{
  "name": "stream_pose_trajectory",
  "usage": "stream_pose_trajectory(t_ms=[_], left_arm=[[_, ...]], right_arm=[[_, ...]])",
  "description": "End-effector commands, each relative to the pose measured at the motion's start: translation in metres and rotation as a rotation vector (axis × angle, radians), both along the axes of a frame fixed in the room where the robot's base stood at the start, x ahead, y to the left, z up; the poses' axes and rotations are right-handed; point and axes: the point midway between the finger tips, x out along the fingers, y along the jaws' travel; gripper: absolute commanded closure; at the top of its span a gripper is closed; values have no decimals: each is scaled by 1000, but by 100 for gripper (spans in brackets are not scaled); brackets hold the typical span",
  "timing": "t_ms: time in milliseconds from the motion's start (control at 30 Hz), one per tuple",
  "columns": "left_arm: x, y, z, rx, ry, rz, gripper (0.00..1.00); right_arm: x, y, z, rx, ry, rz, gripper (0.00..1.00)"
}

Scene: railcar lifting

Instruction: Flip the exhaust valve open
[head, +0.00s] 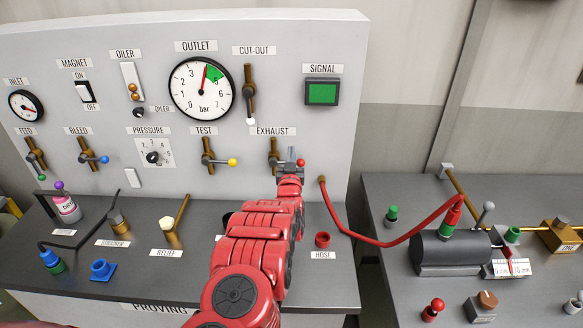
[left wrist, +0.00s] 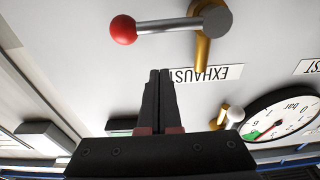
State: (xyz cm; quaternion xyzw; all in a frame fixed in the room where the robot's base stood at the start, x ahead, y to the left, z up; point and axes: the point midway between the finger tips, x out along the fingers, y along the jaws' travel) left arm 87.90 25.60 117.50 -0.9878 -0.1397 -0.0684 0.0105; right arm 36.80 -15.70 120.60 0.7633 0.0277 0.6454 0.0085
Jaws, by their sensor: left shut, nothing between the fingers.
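The exhaust valve (head: 273,152) is a brass fitting on the grey panel under the EXHAUST label (head: 273,131). Its lever lies sideways, with a red ball (head: 300,163) at the right end. My left gripper (head: 291,151) is shut and empty in front of the panel, hiding part of the lever in the head view. In the left wrist view, which is upside down, the grey lever (left wrist: 168,26) and its red ball (left wrist: 123,29) are whole. The shut fingertips (left wrist: 159,73) point at the panel beside the label, apart from the lever in the picture. My right gripper is out of view.
The yellow-tipped test valve (head: 208,153) is left of the exhaust valve, and the white-tipped cut-out lever (head: 249,92) is above. A red hose (head: 350,236) runs from the panel to the right bench. Small fittings stand on the front ledge.

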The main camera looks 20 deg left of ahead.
Motion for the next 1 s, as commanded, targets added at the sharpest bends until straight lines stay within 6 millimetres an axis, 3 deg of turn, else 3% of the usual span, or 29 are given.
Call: stream_pose_trajectory(t_ms=[100, 200, 500, 1000], left_arm=[[13, 5, -1, 1, -6, 1, 100], [8, 2, -11, 0, 3, -2, 100], [5, 1, -33, 0, 0, -1, 100], [4, 0, -37, 0, -2, -1, 100]], right_arm=[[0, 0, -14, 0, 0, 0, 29], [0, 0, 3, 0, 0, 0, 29], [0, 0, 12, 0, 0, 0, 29], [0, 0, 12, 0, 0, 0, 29]])
